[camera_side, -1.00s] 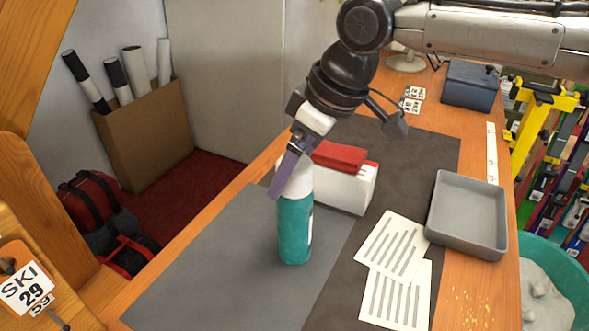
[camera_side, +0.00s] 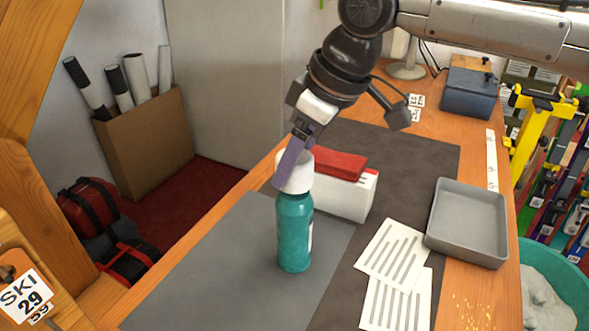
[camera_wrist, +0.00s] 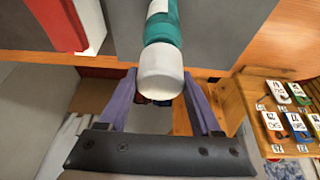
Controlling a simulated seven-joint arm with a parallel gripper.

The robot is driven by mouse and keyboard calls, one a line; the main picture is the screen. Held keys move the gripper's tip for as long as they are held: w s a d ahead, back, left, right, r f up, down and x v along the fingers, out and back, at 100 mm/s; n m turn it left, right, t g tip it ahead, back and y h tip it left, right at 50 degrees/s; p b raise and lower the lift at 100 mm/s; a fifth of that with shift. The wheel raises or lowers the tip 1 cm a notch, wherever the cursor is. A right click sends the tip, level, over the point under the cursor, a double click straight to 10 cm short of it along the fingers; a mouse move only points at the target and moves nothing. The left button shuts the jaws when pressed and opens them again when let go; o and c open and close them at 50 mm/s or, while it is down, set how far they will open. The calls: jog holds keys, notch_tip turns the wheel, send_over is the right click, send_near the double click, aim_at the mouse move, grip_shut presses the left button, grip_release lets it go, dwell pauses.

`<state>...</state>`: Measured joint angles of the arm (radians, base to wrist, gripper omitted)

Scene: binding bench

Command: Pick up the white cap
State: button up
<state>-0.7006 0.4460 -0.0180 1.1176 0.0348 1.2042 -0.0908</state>
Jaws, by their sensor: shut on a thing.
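The white cap (camera_side: 299,174) is at the top of a teal bottle (camera_side: 294,235) that stands upright on the grey mat. My gripper (camera_side: 290,170) is shut on the cap, its purple fingers on either side of it. In the wrist view the cap (camera_wrist: 160,74) lies between the fingertips (camera_wrist: 160,80), with the teal bottle (camera_wrist: 160,28) beyond it. The near finger hides part of the cap in the side view. I cannot tell whether a small gap separates the cap from the bottle's neck.
A white box (camera_side: 350,197) with a red item (camera_side: 338,164) on it stands just behind the bottle. Printed sheets (camera_side: 394,270) and a grey tray (camera_side: 467,222) lie to the right. The grey mat (camera_side: 215,270) left of the bottle is clear.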

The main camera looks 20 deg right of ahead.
jog(key=s+d+r, duration=0.9)
jog(key=s+r, duration=0.1)
jog(key=r, duration=0.1)
jog(key=shift+s, duration=0.3)
jog(key=shift+r, duration=0.8)
jog(key=w+a+f, duration=0.6)
jog(key=w, duration=0.4)
jog(key=w+a+f, duration=0.2)
jog(key=w+f, duration=0.2)
jog(key=f, duration=0.2)
jog(key=w+a+f, duration=0.2)
jog(key=w+f, duration=0.2)
jog(key=f, duration=0.3)
jog(key=w+a+f, duration=0.1)
jog(key=w+f, duration=0.4)
jog(key=f, duration=0.2)
jog(key=shift+w+a, duration=0.1)
jog(key=shift+a, duration=0.3)
jog(key=shift+f, duration=2.4)
